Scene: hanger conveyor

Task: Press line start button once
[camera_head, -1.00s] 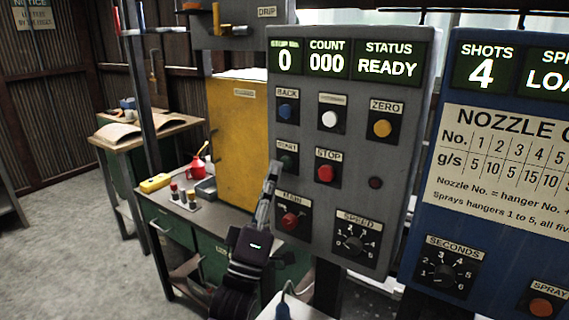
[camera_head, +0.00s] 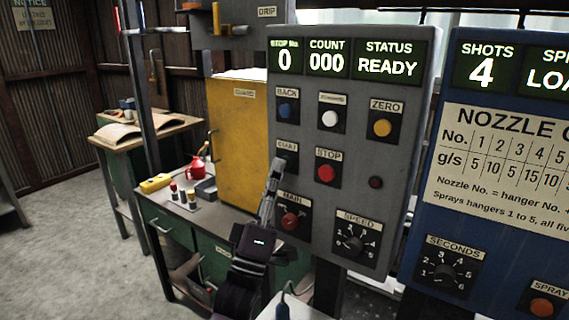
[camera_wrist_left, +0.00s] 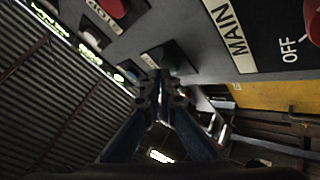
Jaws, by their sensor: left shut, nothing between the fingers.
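The grey control panel (camera_head: 350,205) faces me, with a display reading stop no. 0, count 000 and status READY. Its START button (camera_head: 289,157), dark green under the START label, is partly covered by my left gripper (camera_head: 279,162). The left gripper is shut and empty, with its fingertips at the START button. In the left wrist view the closed fingertips (camera_wrist_left: 160,76) point at the green START button (camera_wrist_left: 171,56). I cannot tell whether they touch it or whether it is pushed in. My right gripper is not in view.
Close around are the blue BACK button (camera_head: 286,111), red STOP button (camera_head: 326,173) and red MAIN switch (camera_head: 290,221). The SPEED dial (camera_head: 355,240) is lower right. A blue panel (camera_head: 420,240) stands right, a yellow cabinet (camera_head: 235,140) and bench behind left.

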